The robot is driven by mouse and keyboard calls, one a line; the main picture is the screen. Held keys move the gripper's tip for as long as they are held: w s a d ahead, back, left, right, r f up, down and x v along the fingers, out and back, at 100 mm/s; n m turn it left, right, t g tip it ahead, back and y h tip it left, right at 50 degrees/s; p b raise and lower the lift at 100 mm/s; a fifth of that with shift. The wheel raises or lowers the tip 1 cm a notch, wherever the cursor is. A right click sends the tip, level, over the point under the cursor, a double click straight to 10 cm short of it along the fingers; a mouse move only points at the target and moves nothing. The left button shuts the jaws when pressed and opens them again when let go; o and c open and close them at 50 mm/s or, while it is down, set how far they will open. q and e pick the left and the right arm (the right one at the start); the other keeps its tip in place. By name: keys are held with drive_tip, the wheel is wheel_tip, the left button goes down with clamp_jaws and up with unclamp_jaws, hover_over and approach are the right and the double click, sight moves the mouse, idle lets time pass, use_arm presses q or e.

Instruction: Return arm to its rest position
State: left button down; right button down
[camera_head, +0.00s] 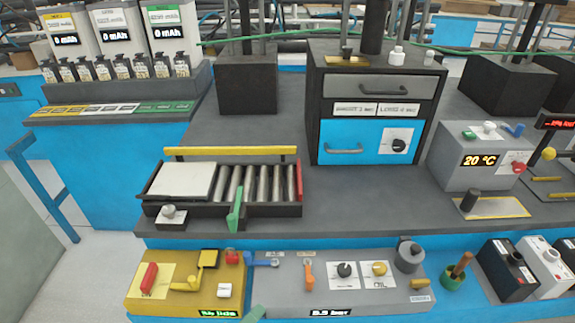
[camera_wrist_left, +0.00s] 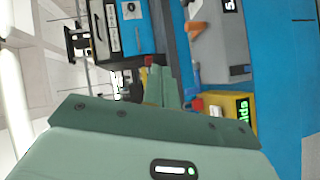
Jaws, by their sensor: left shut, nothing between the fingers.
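My left gripper (camera_head: 254,313) barely shows in the head view, as a pale green tip at the bottom edge in front of the control boxes. In the left wrist view its green fingers (camera_wrist_left: 161,88) are together with nothing between them. The rest of my left arm is outside the head view. My right gripper is in neither view.
A yellow control box (camera_head: 188,285) and a grey control panel (camera_head: 325,285) stand along the front. Behind them are a roller tray (camera_head: 222,210) with a green lever and a drawer cabinet (camera_head: 372,100). A grey temperature box (camera_head: 462,178) stands right. The grey bench between has bare areas.

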use_arm(q)
drive_tip(key=s+a+f+m+g+y, duration=0.2)
drive_tip(key=s+a+m+g+y, duration=0.15)
drive_tip(key=a+m+y, duration=0.65)
drive_tip(key=s+a+f+m+g+y, duration=0.25)
drive_tip(key=s+a+m+y, duration=0.2)
drive_tip(key=a, duration=0.95)
drive_tip(key=s+d+f+g+h, duration=0.2)
drive_tip(key=d+f, duration=0.1)
drive_tip(key=f, duration=0.9)
drive_tip(key=s+d+f+g+h, duration=0.2)
drive_tip(key=s+f, duration=0.1)
drive_tip(key=f, duration=0.9)
drive_tip(key=s+f+n+g+h, duration=0.1)
drive_tip(key=s+f, duration=0.7)
drive_tip(key=s, duration=0.2)
drive_tip(key=s+f+n+g, duration=0.1)
drive_tip(key=s+f+n, duration=0.1)
drive_tip(key=s+f, duration=0.6)
drive_tip(key=s, duration=0.3)
drive_tip(key=shift+d+g+h, duration=0.25)
drive_tip(key=shift+g+h, duration=0.05)
drive_tip(key=shift+h, duration=0.05)
drive_tip(key=shift+w, duration=0.1)
